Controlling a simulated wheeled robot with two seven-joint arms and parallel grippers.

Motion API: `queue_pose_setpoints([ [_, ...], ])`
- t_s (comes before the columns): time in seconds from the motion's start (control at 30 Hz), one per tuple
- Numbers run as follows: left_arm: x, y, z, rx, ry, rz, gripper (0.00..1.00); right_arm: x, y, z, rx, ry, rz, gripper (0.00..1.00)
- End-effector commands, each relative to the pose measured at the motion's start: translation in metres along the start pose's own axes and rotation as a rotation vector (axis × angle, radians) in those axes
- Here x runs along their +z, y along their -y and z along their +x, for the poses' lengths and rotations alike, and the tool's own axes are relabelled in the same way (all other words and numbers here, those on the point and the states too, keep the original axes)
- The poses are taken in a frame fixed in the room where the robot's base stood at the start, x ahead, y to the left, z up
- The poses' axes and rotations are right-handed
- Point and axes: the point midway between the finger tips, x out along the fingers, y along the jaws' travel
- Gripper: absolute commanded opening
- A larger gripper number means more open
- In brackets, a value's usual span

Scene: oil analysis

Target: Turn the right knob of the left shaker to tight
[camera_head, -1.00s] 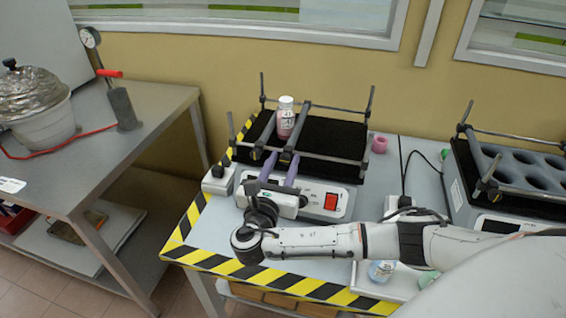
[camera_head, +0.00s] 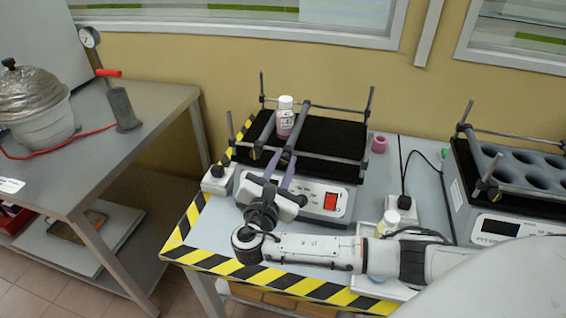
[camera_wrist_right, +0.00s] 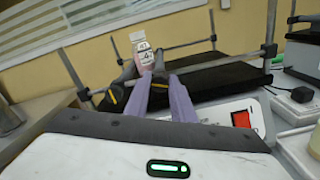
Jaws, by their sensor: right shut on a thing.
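The left shaker (camera_head: 318,187) has a white base with a red switch, a black platform and a grey bar frame. Its right knob (camera_head: 285,157), dark with a yellowish mark, sits at the front end of a bar. My right gripper (camera_head: 279,157) reaches in from the front, its purple fingers shut on this knob. In the right wrist view the fingertips (camera_wrist_right: 158,76) meet around the knob, which they partly hide. The left knob (camera_head: 255,153) is just left of the fingers. My left gripper is not in view.
A bottle with pink liquid (camera_head: 285,117) stands between the shaker's bars, behind the knobs. A second shaker (camera_head: 500,222) with round holes is at the right. A pink ring-like object (camera_head: 379,144) lies beside the left shaker. Yellow-black tape (camera_head: 230,268) marks the table edge.

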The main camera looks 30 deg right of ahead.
Motion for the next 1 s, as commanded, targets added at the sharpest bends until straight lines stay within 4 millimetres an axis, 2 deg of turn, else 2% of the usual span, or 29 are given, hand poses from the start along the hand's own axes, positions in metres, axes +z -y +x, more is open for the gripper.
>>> queue_pose_setpoints([
  [0.47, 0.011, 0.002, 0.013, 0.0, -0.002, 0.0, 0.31, -0.005, 0.003, -0.002, -0.002, -0.006, 0.455, 0.0],
  [1.0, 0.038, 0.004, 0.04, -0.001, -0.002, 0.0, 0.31, -0.007, 0.004, -0.002, -0.001, -0.006, 0.943, 0.0],
])
